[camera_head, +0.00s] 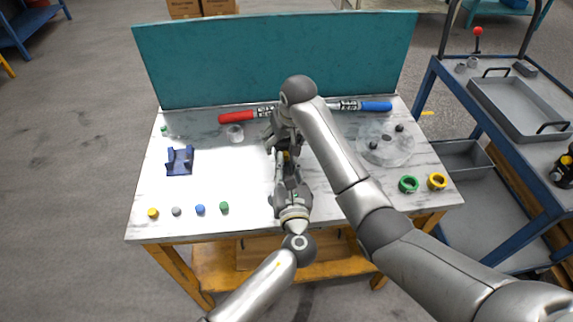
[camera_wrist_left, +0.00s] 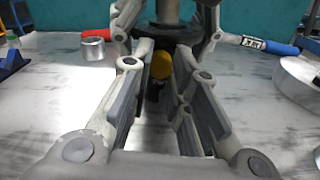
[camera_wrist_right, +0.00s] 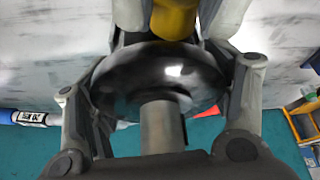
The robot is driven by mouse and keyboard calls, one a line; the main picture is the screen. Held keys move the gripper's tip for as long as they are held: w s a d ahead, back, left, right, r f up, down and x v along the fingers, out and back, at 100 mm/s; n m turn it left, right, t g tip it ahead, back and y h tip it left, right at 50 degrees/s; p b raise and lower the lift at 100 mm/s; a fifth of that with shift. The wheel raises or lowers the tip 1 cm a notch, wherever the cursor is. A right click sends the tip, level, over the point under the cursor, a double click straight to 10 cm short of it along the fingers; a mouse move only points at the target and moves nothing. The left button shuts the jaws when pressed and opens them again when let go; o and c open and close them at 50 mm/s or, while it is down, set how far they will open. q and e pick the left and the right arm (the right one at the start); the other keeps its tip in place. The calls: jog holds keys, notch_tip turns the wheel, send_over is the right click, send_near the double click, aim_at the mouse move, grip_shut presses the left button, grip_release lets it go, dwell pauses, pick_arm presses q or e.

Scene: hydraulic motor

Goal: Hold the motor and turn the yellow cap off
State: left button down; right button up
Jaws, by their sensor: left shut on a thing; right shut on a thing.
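The motor (camera_wrist_right: 205,75) is a dark, round-flanged body with a grey shaft. It is held above the middle of the table, mostly hidden by my grippers in the head view. My right gripper (camera_head: 284,137) comes from above and is shut on the motor, with its fingers on both sides of the flange in the right wrist view. The yellow cap (camera_wrist_left: 162,65) sticks out from the motor on the side facing my left gripper. It also shows in the right wrist view (camera_wrist_right: 175,18). My left gripper (camera_head: 287,158) is shut on the cap, one finger on each side of it.
A blue cradle (camera_head: 180,160) stands at the left. Small coloured caps (camera_head: 200,209) line the front left edge. A red-handled tool (camera_head: 238,117) and a blue-handled tool (camera_head: 375,106) lie at the back. A clear disc (camera_head: 385,150) and green ring (camera_head: 408,184) are at the right.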

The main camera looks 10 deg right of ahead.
pick_arm(q)
jog(key=n, duration=0.5)
jog(key=shift+n, duration=0.3)
jog(key=n, duration=0.4)
jog(key=shift+s+n, duration=0.1)
jog(key=shift+n, duration=0.2)
jog(key=c, duration=1.6)
grip_release()
jog(key=shift+o, duration=0.2)
